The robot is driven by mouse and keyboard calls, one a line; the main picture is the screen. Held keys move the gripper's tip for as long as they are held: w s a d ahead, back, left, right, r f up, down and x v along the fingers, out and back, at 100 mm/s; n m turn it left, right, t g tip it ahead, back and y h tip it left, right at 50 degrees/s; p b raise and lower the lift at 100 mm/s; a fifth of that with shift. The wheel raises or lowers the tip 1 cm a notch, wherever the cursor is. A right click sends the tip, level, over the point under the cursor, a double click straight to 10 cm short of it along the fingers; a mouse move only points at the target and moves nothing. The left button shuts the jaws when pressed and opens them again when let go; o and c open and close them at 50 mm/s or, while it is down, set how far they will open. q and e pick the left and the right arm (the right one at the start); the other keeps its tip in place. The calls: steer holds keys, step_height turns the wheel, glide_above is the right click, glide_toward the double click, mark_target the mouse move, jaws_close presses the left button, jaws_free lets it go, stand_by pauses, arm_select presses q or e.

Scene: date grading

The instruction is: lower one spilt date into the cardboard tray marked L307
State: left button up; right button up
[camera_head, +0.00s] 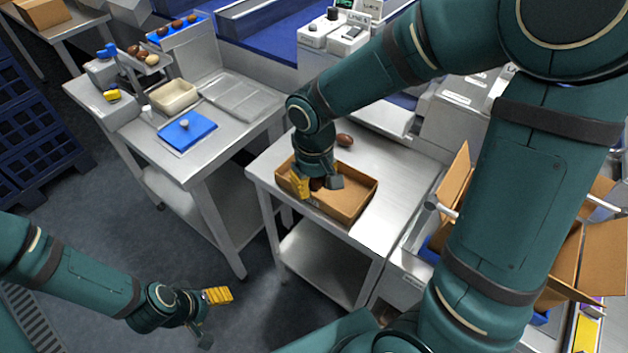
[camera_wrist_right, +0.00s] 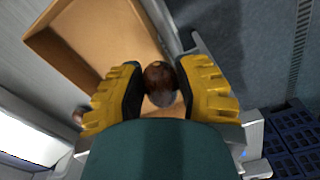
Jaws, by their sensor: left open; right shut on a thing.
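The cardboard tray (camera_head: 348,211) sits on the steel table; no L307 mark is readable on it. My right gripper (camera_head: 318,184) points down within the tray's outline, at its left part. It is shut on a brown date (camera_wrist_right: 160,82), which shows between the yellow fingers in the right wrist view. The tray (camera_wrist_right: 85,42) lies beyond the fingers there; whether the date touches its floor I cannot tell. Another brown date (camera_head: 344,140) lies on the table behind the tray. My left gripper (camera_head: 214,317) is open and empty, low over the floor at the left.
The steel table (camera_head: 400,168) is clear right of the tray. A second steel table at left carries a blue board (camera_head: 187,131), a cream tub (camera_head: 174,96) and a stand with several dates. Open cardboard boxes (camera_head: 603,262) stand at right.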

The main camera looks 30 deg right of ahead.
steer(key=shift+f+b, duration=0.35)
steer(key=shift+f, duration=0.4)
stand_by(0.8)
steer(key=o, duration=0.8)
step_height(320, 180, up, 12)
steer(key=shift+r, duration=0.1)
